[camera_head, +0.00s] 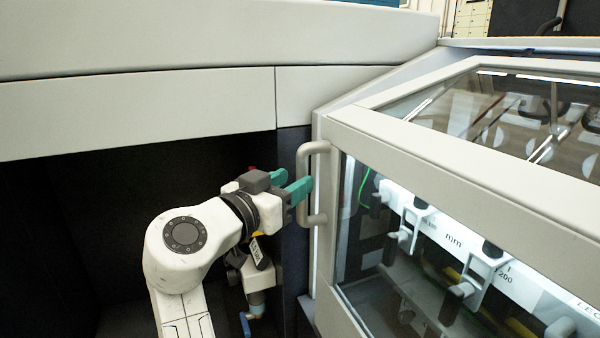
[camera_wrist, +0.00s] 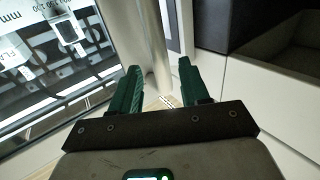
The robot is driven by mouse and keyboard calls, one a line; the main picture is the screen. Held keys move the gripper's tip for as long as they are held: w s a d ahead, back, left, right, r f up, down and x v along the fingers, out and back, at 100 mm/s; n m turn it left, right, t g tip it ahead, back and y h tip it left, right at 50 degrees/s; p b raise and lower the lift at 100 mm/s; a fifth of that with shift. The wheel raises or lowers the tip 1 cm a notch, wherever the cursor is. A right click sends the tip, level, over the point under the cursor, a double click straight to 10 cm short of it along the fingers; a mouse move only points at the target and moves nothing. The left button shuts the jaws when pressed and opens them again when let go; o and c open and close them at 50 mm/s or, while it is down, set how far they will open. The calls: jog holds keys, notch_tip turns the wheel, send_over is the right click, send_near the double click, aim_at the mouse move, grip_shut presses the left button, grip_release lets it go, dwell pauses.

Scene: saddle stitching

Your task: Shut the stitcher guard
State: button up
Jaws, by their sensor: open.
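The stitcher guard (camera_head: 440,178) is a pale grey framed cover with clear panels, at the right of the head view. Its grey bar handle (camera_head: 304,212) stands upright at the guard's left edge. My gripper (camera_head: 300,187) has green fingers and reaches the handle from the left. In the wrist view my gripper (camera_wrist: 159,70) is open, with the handle bar (camera_wrist: 153,38) showing between the two fingers. I cannot tell whether either finger touches the bar. I cannot tell from these views how far the guard stands open.
Behind the clear panels are lit clamps and a white scale strip (camera_head: 452,240) marked "mm". A pale machine housing (camera_head: 140,105) overhangs the dark recess (camera_head: 60,230) at left. A small fitting with a blue lever (camera_head: 245,324) is below my gripper.

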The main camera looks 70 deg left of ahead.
jog(key=p+v, duration=0.1)
jog(key=v, duration=0.5)
jog(key=shift+s, duration=0.25)
jog(key=shift+d, duration=0.15)
